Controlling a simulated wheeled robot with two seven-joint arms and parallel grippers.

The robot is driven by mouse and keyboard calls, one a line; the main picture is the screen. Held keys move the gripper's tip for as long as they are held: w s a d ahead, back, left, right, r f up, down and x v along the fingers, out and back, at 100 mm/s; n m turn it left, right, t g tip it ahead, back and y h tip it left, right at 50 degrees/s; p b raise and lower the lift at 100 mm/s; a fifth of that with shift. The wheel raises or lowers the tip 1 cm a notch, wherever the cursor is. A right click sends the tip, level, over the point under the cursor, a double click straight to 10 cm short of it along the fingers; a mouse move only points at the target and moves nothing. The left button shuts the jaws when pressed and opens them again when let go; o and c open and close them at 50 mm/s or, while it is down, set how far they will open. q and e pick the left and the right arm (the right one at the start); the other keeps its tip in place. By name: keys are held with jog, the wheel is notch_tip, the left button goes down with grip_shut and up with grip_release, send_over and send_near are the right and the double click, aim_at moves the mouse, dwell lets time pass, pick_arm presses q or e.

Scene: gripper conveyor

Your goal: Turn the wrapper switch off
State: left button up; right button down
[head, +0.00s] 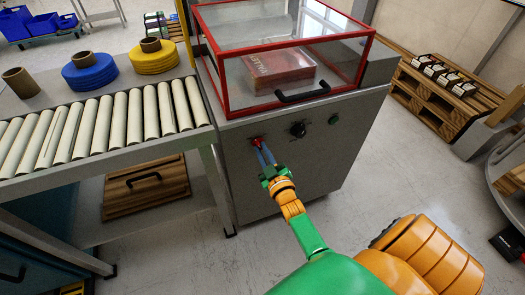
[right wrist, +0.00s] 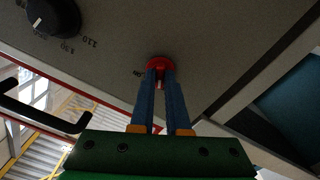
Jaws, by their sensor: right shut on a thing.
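The wrapper is a grey cabinet (head: 270,185) under a clear, red-framed cover (head: 224,78). The red switch (head: 256,141) is at the left of its front panel, and it also shows in the right wrist view (right wrist: 158,63). My right gripper (head: 263,151) reaches the panel, and its two blue fingers (right wrist: 158,80) are shut on the red switch. The fingertips partly hide the switch, so I cannot tell its position. My left gripper is not in view.
A black dial (head: 297,129) and a green button (head: 333,120) are right of the switch. A black handle (head: 303,95) juts out from the cover above. A roller conveyor (head: 100,125) stands at the left. A wooden pallet (head: 440,100) lies at the right.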

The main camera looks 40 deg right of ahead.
jog(key=shift+f+n, duration=0.1)
jog(key=shift+n, duration=1.8)
jog(key=c, duration=0.9)
grip_release()
jog(key=p+v, duration=0.1)
jog(key=v, duration=0.6)
